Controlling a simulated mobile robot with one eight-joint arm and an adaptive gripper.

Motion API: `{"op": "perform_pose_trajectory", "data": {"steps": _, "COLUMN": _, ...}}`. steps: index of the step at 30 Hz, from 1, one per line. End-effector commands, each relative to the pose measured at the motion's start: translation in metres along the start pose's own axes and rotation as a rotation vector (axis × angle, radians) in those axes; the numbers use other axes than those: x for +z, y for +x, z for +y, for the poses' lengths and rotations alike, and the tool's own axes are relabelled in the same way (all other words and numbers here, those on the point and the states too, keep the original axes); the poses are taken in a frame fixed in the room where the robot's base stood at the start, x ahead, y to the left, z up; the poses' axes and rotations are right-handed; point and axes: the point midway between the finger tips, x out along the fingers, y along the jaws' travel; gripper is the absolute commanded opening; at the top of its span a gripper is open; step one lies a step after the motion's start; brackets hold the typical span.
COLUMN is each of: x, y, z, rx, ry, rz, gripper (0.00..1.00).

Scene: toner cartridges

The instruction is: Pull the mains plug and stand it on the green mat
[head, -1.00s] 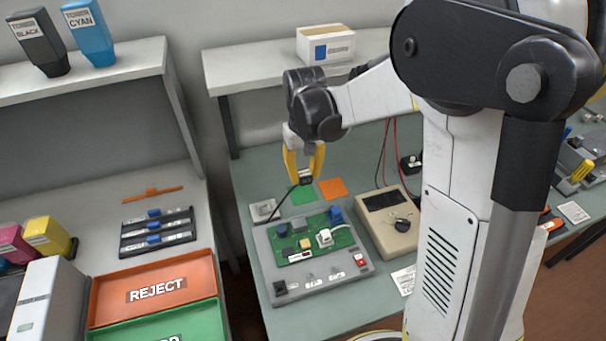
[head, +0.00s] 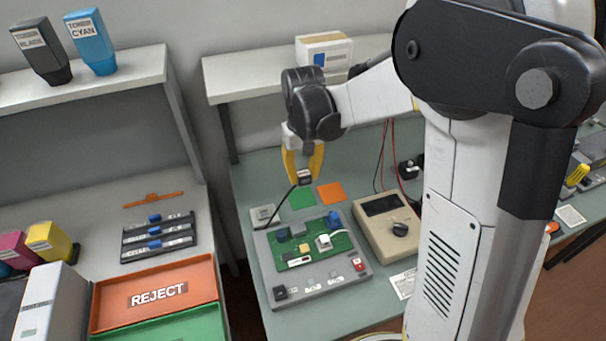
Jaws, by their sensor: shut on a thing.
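My gripper (head: 304,175) points down with its yellow fingers shut on the dark mains plug (head: 305,178). A black cord (head: 289,199) runs from the plug down to the left, toward the back left of the grey test unit. The plug appears held above the table, close to the green mat (head: 302,198); I cannot tell its exact height. The green mat lies flat behind the test unit and is partly hidden by the gripper and plug. A pale socket plate (head: 264,214) sits left of the green mat with nothing in it.
An orange mat (head: 330,193) lies right of the green one. The grey test unit (head: 315,284) with a green circuit board (head: 313,242) is in front. A beige meter (head: 386,228) with red and black leads stands to the right. A white box (head: 324,50) is on the shelf above.

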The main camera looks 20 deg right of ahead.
Motion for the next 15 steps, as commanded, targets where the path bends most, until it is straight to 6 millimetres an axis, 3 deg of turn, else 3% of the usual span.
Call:
{"op": "perform_pose_trajectory", "data": {"steps": 8, "x": 0.0, "y": -0.001, "z": 0.0, "rx": 0.0, "ry": 0.0, "rz": 0.0, "gripper": 0.0}}
{"op": "perform_pose_trajectory", "data": {"steps": 15, "x": 0.0, "y": -0.017, "z": 0.0, "rx": 0.0, "ry": 0.0, "rz": 0.0, "gripper": 0.0}}
